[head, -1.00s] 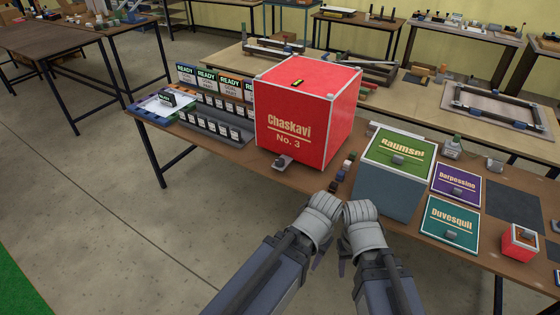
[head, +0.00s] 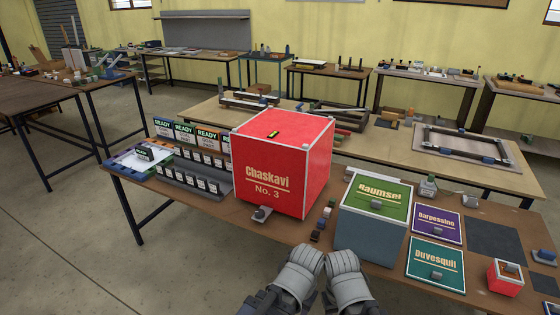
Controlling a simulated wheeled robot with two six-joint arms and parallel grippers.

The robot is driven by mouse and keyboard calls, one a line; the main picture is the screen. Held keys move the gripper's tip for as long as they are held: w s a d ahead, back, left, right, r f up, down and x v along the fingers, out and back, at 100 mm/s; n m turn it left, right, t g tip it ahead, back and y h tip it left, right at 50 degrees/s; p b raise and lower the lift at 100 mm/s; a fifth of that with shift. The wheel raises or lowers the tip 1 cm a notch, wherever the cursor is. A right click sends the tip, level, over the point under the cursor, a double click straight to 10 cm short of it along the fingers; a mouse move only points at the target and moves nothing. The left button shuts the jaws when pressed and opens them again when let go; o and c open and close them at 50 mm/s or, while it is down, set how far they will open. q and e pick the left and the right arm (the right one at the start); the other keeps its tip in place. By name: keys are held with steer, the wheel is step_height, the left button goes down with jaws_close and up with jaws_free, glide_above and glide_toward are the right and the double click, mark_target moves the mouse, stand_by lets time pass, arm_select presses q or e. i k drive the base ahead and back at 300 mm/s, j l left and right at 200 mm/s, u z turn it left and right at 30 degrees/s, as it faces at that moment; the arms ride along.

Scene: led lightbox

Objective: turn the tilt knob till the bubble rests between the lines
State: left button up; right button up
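The large red lightbox (head: 282,162), marked "Chaskavi No. 3", stands upright on the brown table. A small yellow-green bubble level (head: 272,135) in a dark holder lies on its top; the bubble and lines are too small to read. A grey knob (head: 261,213) sits at the foot of its front face. My two arms show at the bottom middle, close together, in front of the table's near edge and right of the knob. Both are apart from the box. The fingers of both grippers are hidden behind the wrists or out of frame.
Right of the red box stands a blue-grey box with a green "Raumsel" lid (head: 379,197). Several small coloured blocks (head: 323,221) lie between the two boxes. Panels marked "Darpessino" (head: 434,226) and "Duvesquil" (head: 436,264) lie farther right. Racks of READY cards (head: 186,135) stand left.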

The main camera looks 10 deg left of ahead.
mark_target(260, 214)
steer(key=i+j+z, duration=0.2)
steer(key=i, duration=0.25)
steer(key=i+j+z, duration=0.15)
steer(key=i, duration=0.3)
